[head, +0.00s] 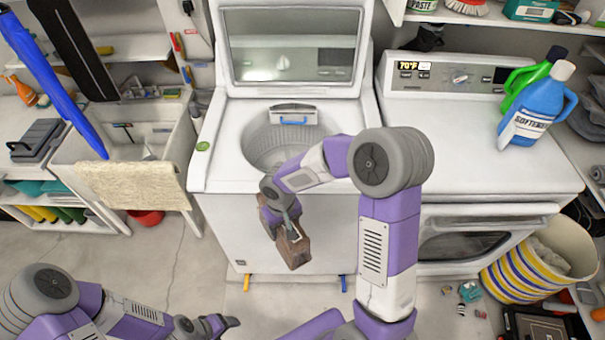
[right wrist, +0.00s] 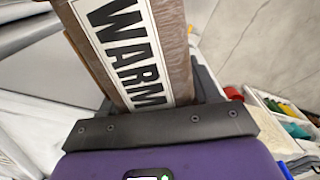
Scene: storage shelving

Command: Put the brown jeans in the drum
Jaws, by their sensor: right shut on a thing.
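The brown jeans (head: 292,250) look like a boxy brown bundle. In the right wrist view the jeans (right wrist: 180,45) carry a white label reading WARM. My right gripper (head: 286,228) is shut on them and holds them in front of the washer's front panel, outside and below the drum opening. The drum (head: 262,148) is a grey ribbed tub in the top-loading washer (head: 222,225), whose lid (head: 292,45) stands raised. My right arm covers part of the drum's right side. My left gripper (head: 228,322) is low at the bottom left, away from the washer; its jaw opening is unclear.
A dryer (head: 490,150) stands to the right, with a green bottle (head: 520,80) and a blue softener bottle (head: 530,115) on top. A sink (head: 130,145) with a beige towel (head: 130,185) is on the left. A striped basket (head: 530,270) stands at the lower right.

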